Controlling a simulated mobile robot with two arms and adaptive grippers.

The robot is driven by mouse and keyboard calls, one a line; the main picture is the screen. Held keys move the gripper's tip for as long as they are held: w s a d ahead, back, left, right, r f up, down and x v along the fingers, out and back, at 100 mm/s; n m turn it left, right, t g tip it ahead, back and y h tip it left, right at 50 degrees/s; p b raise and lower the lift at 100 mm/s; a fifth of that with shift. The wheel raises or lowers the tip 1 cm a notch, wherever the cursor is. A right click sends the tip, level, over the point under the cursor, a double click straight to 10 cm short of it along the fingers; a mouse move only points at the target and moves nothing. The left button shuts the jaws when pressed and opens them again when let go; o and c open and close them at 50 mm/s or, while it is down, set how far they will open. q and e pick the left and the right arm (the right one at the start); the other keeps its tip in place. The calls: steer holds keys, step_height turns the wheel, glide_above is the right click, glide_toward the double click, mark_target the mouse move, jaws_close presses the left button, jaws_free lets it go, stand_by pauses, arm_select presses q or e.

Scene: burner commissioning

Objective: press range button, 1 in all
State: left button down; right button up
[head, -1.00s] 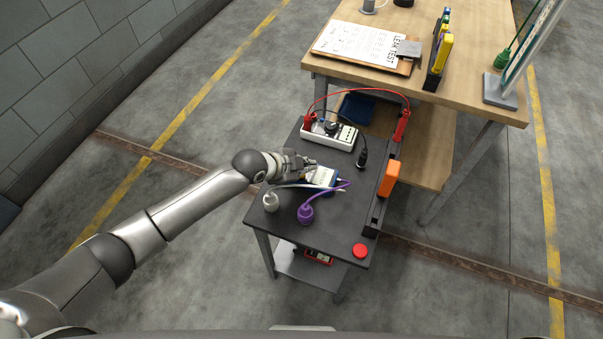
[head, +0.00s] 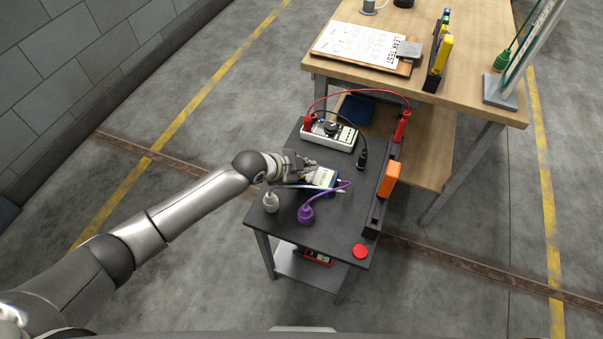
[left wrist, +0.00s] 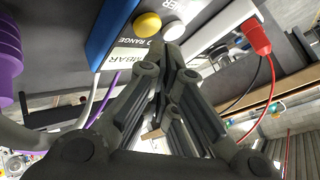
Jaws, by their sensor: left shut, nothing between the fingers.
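The meter (head: 322,178), a blue-cased device with a pale face, lies on the dark cart top in the head view. In the left wrist view its blue side (left wrist: 112,30) shows, with a yellow button (left wrist: 147,24), a white button (left wrist: 174,27), the word RANGE and a display reading MBAR (left wrist: 126,58). I cannot tell which button the word belongs to. My left gripper (head: 312,164) is shut and empty at the meter's far edge. In the left wrist view its fingertips (left wrist: 172,46) appear just below the white button; contact is unclear. My right gripper is not in view.
A white instrument (head: 329,135) with red and black leads stands behind. A grey plug (head: 270,202) and purple plug (head: 306,214) stand in front, their cables near the meter. An orange block (head: 389,180) and red button (head: 360,251) are to the right. The cart's front middle is clear.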

mark_target(304, 177)
arm_select(q)
steer(key=shift+f, duration=0.1)
steer(key=shift+f, duration=0.35)
steer(key=shift+f+b, duration=0.45)
steer(key=shift+b, duration=0.05)
stand_by(0.7)
steer(key=shift+r, duration=0.1)
steer(key=shift+r+p, duration=0.8)
steer(key=shift+p, duration=0.05)
step_height(304, 177, up, 5)
steer(key=p, duration=0.4)
steer(key=shift+p, duration=0.35)
